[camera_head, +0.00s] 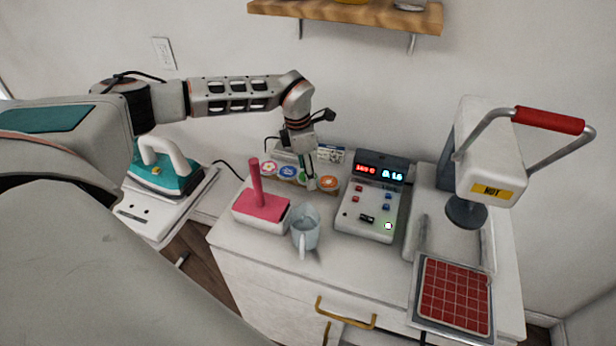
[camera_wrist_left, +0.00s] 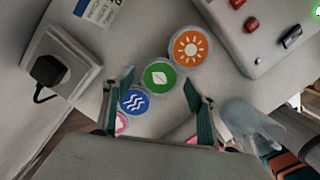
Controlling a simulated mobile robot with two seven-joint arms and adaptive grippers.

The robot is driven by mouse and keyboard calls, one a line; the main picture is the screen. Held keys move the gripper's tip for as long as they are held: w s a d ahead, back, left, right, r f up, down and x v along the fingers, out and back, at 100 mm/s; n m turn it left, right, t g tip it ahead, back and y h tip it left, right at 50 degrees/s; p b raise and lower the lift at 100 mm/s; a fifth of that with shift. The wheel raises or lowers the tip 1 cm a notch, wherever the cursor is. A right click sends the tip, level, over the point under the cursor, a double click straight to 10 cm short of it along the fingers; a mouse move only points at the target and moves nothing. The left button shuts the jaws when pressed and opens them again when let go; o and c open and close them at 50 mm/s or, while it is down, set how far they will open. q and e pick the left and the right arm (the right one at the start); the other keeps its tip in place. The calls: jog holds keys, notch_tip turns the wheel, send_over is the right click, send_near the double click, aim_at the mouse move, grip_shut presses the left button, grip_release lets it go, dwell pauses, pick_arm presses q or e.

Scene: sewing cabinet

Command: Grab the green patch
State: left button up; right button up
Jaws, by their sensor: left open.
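The green patch (camera_wrist_left: 160,77) is a round disc with a white leaf mark. It lies in a row between the orange sun patch (camera_wrist_left: 190,47) and the blue wave patch (camera_wrist_left: 134,102). My left gripper (camera_wrist_left: 157,76) is open, its two fingers on either side of the green patch in the wrist view. No hold on it shows, and the height of the fingertips above it is hard to tell. In the head view, my left gripper (camera_head: 310,183) is over the row and partly hides the green patch. My right gripper is not in view.
A pink flower patch (camera_head: 268,168) ends the row. A heat press (camera_head: 489,160) is at right, an iron (camera_head: 163,170) at left.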

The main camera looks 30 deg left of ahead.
pick_arm(q)
jog(key=c, duration=0.7)
jog(key=shift+c, duration=0.2)
